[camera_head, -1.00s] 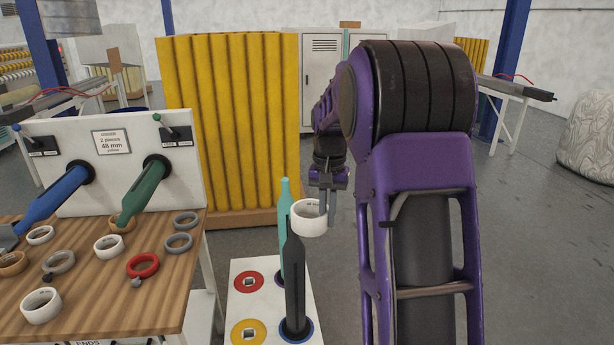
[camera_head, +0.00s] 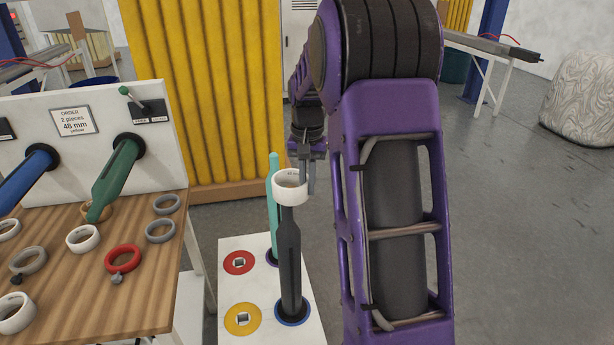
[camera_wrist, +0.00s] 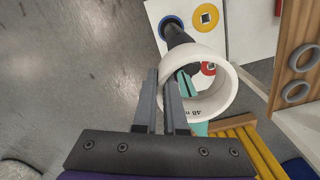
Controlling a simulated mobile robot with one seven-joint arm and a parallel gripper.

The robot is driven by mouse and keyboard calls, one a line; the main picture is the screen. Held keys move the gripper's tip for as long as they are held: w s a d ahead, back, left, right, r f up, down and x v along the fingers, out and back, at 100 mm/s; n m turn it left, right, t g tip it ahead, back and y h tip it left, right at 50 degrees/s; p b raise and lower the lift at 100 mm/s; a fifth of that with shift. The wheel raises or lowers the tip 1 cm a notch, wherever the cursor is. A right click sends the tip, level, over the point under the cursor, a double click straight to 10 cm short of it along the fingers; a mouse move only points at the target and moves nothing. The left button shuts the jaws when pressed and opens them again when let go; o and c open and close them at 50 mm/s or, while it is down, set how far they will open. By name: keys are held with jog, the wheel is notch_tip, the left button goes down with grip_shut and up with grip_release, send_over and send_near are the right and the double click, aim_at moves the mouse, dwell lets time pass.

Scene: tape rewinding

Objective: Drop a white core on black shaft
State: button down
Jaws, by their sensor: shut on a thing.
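The white core (camera_head: 290,196) is held by its wall in my gripper (camera_head: 308,184), its opening facing roughly up and down. It also shows in the wrist view (camera_wrist: 226,72), where my gripper (camera_wrist: 162,84) has one finger on each side of the wall. The black shaft (camera_head: 289,255) stands upright from a blue ring base. In the head view the core overlaps the shaft's top. In the wrist view the shaft (camera_wrist: 175,34) runs behind the core's rim; I cannot tell whether its tip is inside the core.
A teal shaft (camera_head: 273,215) stands close behind the black one on the white stand (camera_head: 262,275). Red (camera_head: 240,263) and yellow (camera_head: 242,319) discs lie left of them. The wooden table (camera_head: 120,300) at left holds several cores. Open floor lies to the right.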

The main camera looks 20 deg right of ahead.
notch_tip(320, 180, down, 9)
jog(key=b, duration=0.4)
jog(key=shift+r, duration=0.2)
jog(key=c, duration=0.9)
grip_release()
jog(key=shift+r, duration=0.15)
notch_tip(320, 180, up, 17)
jog(key=shift+r+p, duration=0.1)
jog(key=shift+p, duration=0.95)
